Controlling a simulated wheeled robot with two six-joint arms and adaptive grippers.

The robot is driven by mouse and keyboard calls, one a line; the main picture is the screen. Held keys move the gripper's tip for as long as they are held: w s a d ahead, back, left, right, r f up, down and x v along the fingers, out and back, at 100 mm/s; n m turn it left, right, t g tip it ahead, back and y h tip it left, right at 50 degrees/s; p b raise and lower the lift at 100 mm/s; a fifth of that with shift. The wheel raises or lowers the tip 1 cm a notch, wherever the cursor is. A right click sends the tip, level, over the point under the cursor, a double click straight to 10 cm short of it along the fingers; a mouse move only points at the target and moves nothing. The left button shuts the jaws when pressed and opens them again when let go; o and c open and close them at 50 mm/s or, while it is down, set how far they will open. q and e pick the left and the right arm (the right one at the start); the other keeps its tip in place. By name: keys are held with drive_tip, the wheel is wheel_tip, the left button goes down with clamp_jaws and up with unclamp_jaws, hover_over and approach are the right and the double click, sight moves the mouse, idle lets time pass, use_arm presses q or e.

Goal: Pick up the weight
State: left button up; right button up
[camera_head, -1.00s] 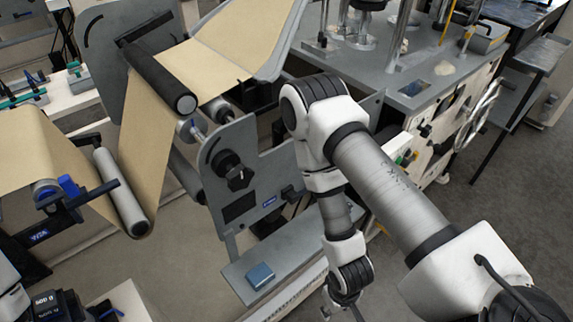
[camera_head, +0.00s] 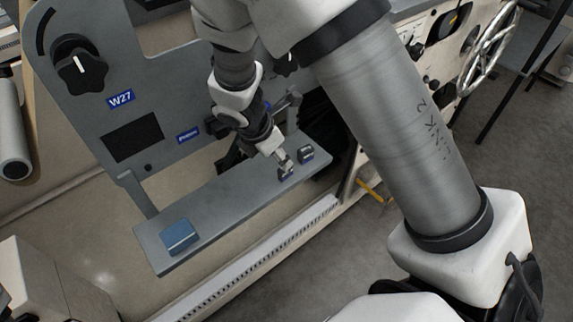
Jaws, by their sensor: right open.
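A grey shelf (camera_head: 225,205) sticks out below the upright machine panel. Two small dark objects with blue sides lie near its right end: one (camera_head: 287,174) directly at my right gripper, the other (camera_head: 306,152) just to the right. Either may be the weight; I cannot tell which from their look. My right gripper (camera_head: 284,160) reaches down from above and is open, its fingertips at the nearer small object. Whether they touch it is too small to tell. My left gripper is not in view.
The grey panel (camera_head: 120,100) with a black knob (camera_head: 80,64) and a W27 label rises behind the shelf. A slotted white rail (camera_head: 250,262) runs in front below it. The middle of the shelf is clear. A handwheel (camera_head: 490,50) is at upper right.

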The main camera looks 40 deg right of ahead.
drive_tip(key=shift+d+f+b, duration=0.25)
drive_tip(key=shift+f+b, duration=0.05)
drive_tip(key=shift+f, duration=0.3)
drive_tip(key=b+x, duration=0.1)
drive_tip(key=x, duration=0.1)
drive_tip(key=b+x, duration=0.2)
drive_tip(key=x, duration=0.1)
drive_tip(key=shift+a+f, duration=0.2)
drive_tip(key=shift+d+f+b, duration=0.2)
drive_tip(key=shift+f+b, duration=0.1)
drive_tip(key=shift+b, duration=0.05)
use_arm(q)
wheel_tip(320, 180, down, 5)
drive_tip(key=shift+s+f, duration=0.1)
use_arm(e)
drive_tip(key=shift+r, duration=0.1)
clamp_jaws()
